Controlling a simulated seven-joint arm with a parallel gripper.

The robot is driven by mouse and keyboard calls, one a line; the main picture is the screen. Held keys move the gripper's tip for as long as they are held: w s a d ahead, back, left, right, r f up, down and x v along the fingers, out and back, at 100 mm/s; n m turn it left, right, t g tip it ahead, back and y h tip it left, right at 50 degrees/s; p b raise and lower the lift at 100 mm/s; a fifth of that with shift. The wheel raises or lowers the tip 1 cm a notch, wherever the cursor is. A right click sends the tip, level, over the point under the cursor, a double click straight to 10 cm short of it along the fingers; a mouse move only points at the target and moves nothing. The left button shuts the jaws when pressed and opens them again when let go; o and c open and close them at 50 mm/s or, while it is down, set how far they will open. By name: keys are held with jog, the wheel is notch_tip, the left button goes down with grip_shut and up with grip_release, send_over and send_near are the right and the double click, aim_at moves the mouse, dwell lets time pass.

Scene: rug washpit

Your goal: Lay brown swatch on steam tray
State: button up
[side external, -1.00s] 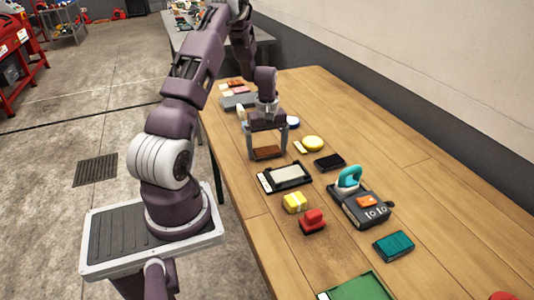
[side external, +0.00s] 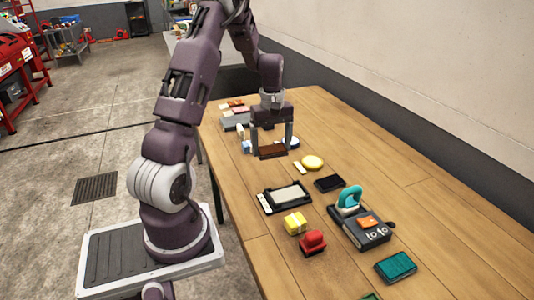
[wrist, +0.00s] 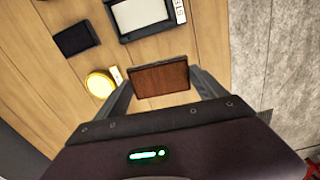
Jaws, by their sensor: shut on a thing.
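My gripper (side external: 272,146) is shut on the brown swatch (side external: 273,151), a flat dark brown rectangle held level between the two fingers, above the table. In the wrist view the swatch (wrist: 158,80) spans the gap between the fingertips. A black tray (side external: 263,204) with a pale inner pad and a white label strip lies on the table, nearer the camera than my gripper; it looks like the steam tray. Its pad (wrist: 138,14) shows at the top of the wrist view, apart from the swatch. Nothing lies on the pad.
A yellow disc (side external: 312,162) and a dark block (side external: 329,183) lie near the tray. The table's right side is clear.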

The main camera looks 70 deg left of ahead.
send_near(286, 194)
jog(key=shift+w+d+f+n, duration=0.1)
jog(key=shift+w+n, duration=0.05)
jog(key=shift+n, duration=0.25)
jog(key=shift+f, duration=2.65)
jog(key=shift+f, duration=0.45)
jog(key=o, duration=1.2)
jog(key=shift+o, duration=0.5)
jog(key=shift+f, duration=0.1)
jog(key=c, duration=0.3)
jog(key=shift+o, duration=1.4)
